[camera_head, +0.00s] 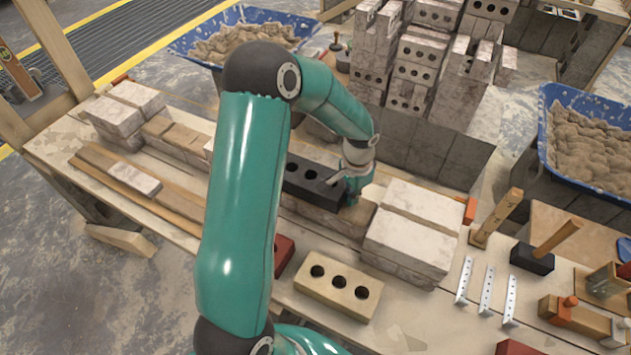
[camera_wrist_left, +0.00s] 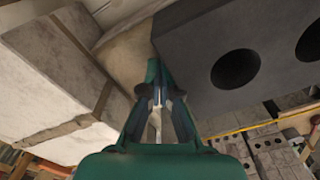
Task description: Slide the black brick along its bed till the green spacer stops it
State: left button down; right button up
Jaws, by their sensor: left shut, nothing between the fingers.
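The black brick (camera_head: 308,184), with round holes in its top, lies on the course behind my left arm. Its left part is hidden by the arm. My left gripper (camera_head: 347,190) is shut and empty at the brick's right end, low in the space before the white blocks. In the left wrist view the black brick (camera_wrist_left: 205,62) fills the upper right, and the fingertips of the gripper (camera_wrist_left: 158,88) are close to its end; I cannot tell whether they touch. Tan bed (camera_head: 362,214) shows right of the brick. I cannot see the green spacer; my arm may hide it. My right gripper is not in view.
White blocks (camera_head: 420,228) stand right of the gripper. A tan holed brick (camera_head: 338,288) and a red brick (camera_head: 283,252) lie in front. Stacked holed bricks (camera_head: 412,65) rise behind. Blue tubs of mortar (camera_head: 590,140) stand beyond. Hammers and metal strips lie at right.

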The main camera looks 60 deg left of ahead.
pick_arm(q)
jog(key=shift+s+a, duration=0.3)
jog(key=shift+a, duration=0.25)
jog(key=shift+s+a, duration=0.3)
jog(key=shift+a, duration=0.2)
dwell(0.5)
jog(key=shift+d, duration=0.1)
jog(key=shift+w+d, duration=0.35)
jog(key=shift+d, duration=0.25)
notch_tip(320, 180, up, 9)
jog(key=p, duration=0.6)
dwell(0.4)
